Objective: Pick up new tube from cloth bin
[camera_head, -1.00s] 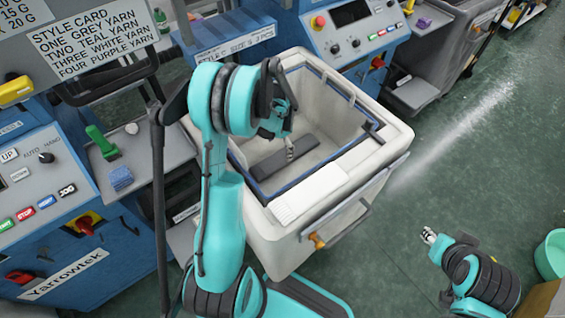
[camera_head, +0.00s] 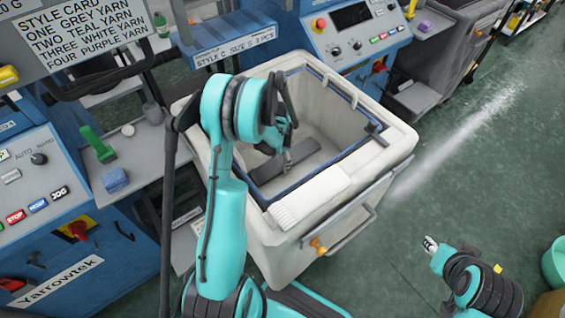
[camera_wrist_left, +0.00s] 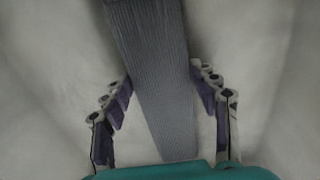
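A dark grey ribbed knit tube (camera_head: 304,151) lies on the floor of the pale cloth bin (camera_head: 388,150). My left arm reaches over the bin's near left side, and my left gripper (camera_head: 287,158) is down inside, at the tube. In the left wrist view the tube (camera_wrist_left: 155,70) runs lengthwise between the two fingers of the left gripper (camera_wrist_left: 160,88). The fingers are spread, one on each side, with their tips close to the tube's edges. Whether they touch it I cannot tell. My right gripper (camera_head: 430,244) is outside the bin at lower right, small and apart from everything.
A white knit piece (camera_head: 310,197) lies over the bin's near rim. Blue knitting machines stand at left and behind, with a style card (camera_head: 85,30). A green bucket (camera_head: 554,262) is at the right edge. The floor right of the bin is clear.

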